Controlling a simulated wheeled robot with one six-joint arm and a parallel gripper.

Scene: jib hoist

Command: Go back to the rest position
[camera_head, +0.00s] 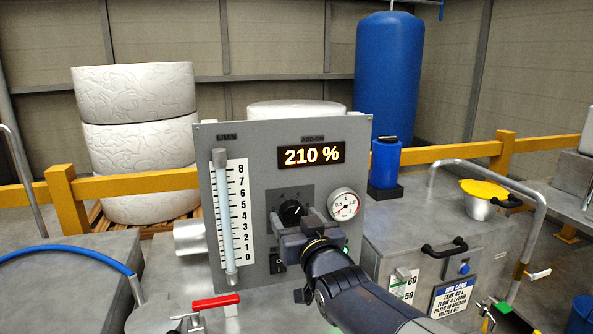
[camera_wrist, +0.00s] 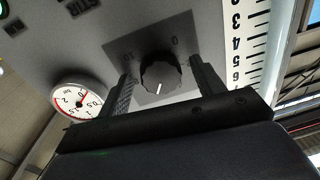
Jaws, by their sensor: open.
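My gripper (camera_head: 297,224) is in front of the grey control panel (camera_head: 262,137), at its lower middle. In the wrist view my gripper (camera_wrist: 166,78) is open, with one finger on each side of a black round knob (camera_wrist: 161,75). A gap shows between the knob and each finger; I cannot tell how far the tips are from the panel. The knob (camera_head: 291,212) also shows in the head view just above my gripper. The display (camera_head: 311,155) reads 210 %. My gripper hides part of the panel below the knob.
A scaled tube (camera_head: 222,215) stands left of the knob and a round gauge (camera_head: 343,204) to its right. A red-handled valve (camera_head: 215,302) is at lower left. A grey tank (camera_head: 420,225) with a yellow-covered pot (camera_head: 483,199) and a rail (camera_head: 530,235) stands at right.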

